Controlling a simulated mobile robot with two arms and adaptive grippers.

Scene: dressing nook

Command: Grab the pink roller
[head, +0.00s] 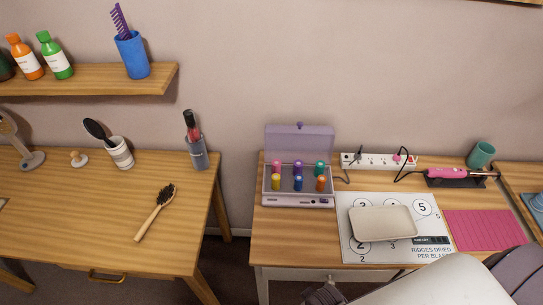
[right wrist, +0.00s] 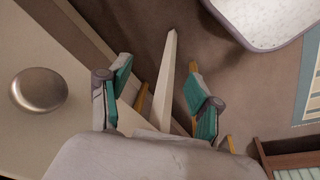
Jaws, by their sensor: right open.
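The pink roller (head: 277,169) stands upright in the back left of an open lilac roller case (head: 298,201) on the right-hand table. Purple (head: 298,167) and teal (head: 320,168) rollers stand beside it, with yellow (head: 276,182), blue (head: 298,184) and orange (head: 321,184) rollers in front. My right gripper (right wrist: 157,78) is open and empty in the right wrist view, with brown floor beyond its fingers. The pink roller is not in that view. My right arm crosses the bottom right of the head view. My left gripper is not in view.
Right of the case lie a numbered mat (head: 352,250) with a beige tray (head: 382,224) and a pink mat (head: 485,230). Behind are a power strip (head: 375,161) and a pink styling iron (head: 447,173). A gap separates the left table (head: 100,240). A round knob (right wrist: 39,90) shows at left.

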